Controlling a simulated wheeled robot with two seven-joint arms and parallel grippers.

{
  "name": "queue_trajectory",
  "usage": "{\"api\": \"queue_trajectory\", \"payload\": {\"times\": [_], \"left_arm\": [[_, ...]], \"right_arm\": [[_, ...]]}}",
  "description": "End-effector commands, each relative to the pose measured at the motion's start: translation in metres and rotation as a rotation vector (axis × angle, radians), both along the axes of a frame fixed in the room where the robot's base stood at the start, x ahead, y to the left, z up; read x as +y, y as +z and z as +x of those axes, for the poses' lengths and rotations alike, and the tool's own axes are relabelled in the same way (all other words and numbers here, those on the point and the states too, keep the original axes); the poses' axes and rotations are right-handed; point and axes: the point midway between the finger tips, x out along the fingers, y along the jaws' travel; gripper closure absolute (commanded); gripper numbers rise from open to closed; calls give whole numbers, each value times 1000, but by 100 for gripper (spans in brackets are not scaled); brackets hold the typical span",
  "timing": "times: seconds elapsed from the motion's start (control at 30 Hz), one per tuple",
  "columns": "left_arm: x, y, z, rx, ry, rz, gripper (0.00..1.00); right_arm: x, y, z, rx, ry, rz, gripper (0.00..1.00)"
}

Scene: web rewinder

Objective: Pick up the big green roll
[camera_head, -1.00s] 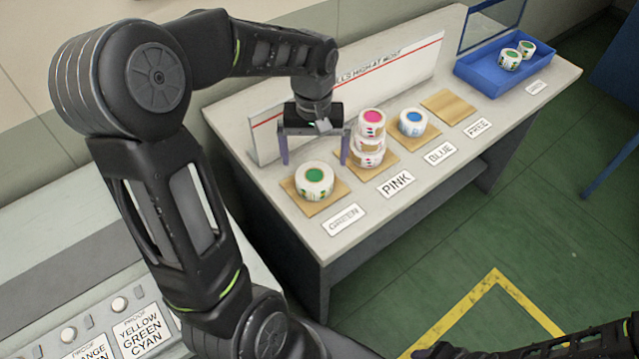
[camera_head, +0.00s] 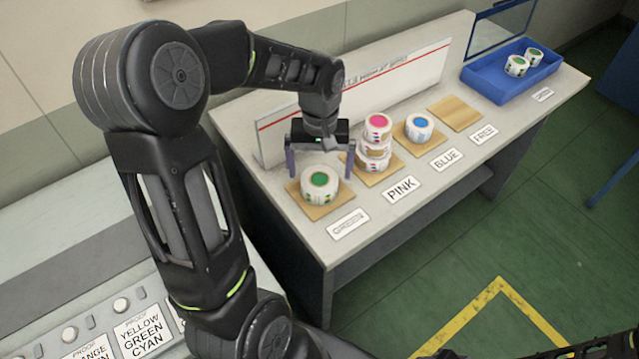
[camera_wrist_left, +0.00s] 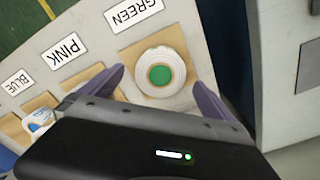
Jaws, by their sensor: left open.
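The big green roll (camera_head: 319,185), white with a green centre, lies flat on the wooden pad (camera_head: 298,204) behind the GREEN label. It also shows in the left wrist view (camera_wrist_left: 160,72), between the two fingers and a little beyond them. My left gripper (camera_head: 321,175) is open and empty, just behind and above the roll, with one finger towards each side of it. I cannot tell how high its fingertips are above the pad. At the right bottom edge of the head view a dark part of my other arm shows, but the right gripper cannot be made out.
A stack of pink-centred rolls (camera_head: 375,145) stands close to the right finger. A blue-centred roll (camera_head: 419,128) sits on its pad, and the FREE pad (camera_head: 454,113) is empty. A blue tray (camera_head: 490,88) holds two small green-centred rolls. An upright white board (camera_head: 400,84) runs behind the pads.

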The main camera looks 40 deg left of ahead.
Motion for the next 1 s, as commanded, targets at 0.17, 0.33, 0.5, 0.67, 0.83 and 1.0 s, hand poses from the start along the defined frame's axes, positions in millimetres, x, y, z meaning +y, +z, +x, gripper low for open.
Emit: {"api": "queue_trajectory", "payload": {"times": [0.17, 0.33, 0.5, 0.67, 0.83, 1.0], "left_arm": [[1, -13, -1, 5, 1, -1, 0], [3, -39, 0, 6, -1, -1, 0], [3, -52, 1, 1, 0, -1, 0], [3, -52, 1, 0, 0, 0, 0], [3, -52, 1, 0, 0, 0, 0], [3, -52, 1, 0, 0, 0, 0]], "right_arm": [[0, 5, 0, 0, 0, 0, 64], [0, 9, 0, 1, 0, 0, 64], [0, 10, 0, 1, 0, -1, 64], [0, 10, 0, 1, 0, -1, 64], [0, 10, 0, 1, 0, -1, 64], [0, 10, 0, 1, 0, -1, 64]]}}
